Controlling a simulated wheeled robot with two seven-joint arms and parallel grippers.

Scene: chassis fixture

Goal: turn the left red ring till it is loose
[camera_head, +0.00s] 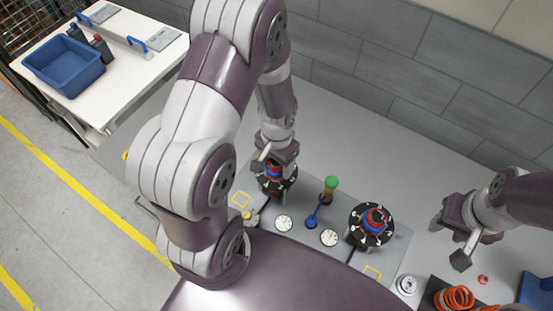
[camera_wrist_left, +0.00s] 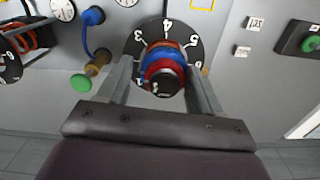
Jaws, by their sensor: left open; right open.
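The left red ring (camera_wrist_left: 163,66) sits with a blue ring (camera_wrist_left: 172,48) on a knob at the centre of a black numbered dial (camera_wrist_left: 194,40). In the head view the left red ring (camera_head: 271,166) is partly hidden under my left gripper (camera_head: 273,158). The left wrist view shows the open left fingers on either side of the rings; I cannot tell whether they touch them. My right gripper (camera_head: 449,242) is open and empty at the right, above the table. A second dial (camera_head: 371,225) with a red and blue knob stands right of the first.
Orange coils (camera_head: 456,298) lie at the lower right. A side table with a blue bin (camera_head: 64,66) is at the upper left.

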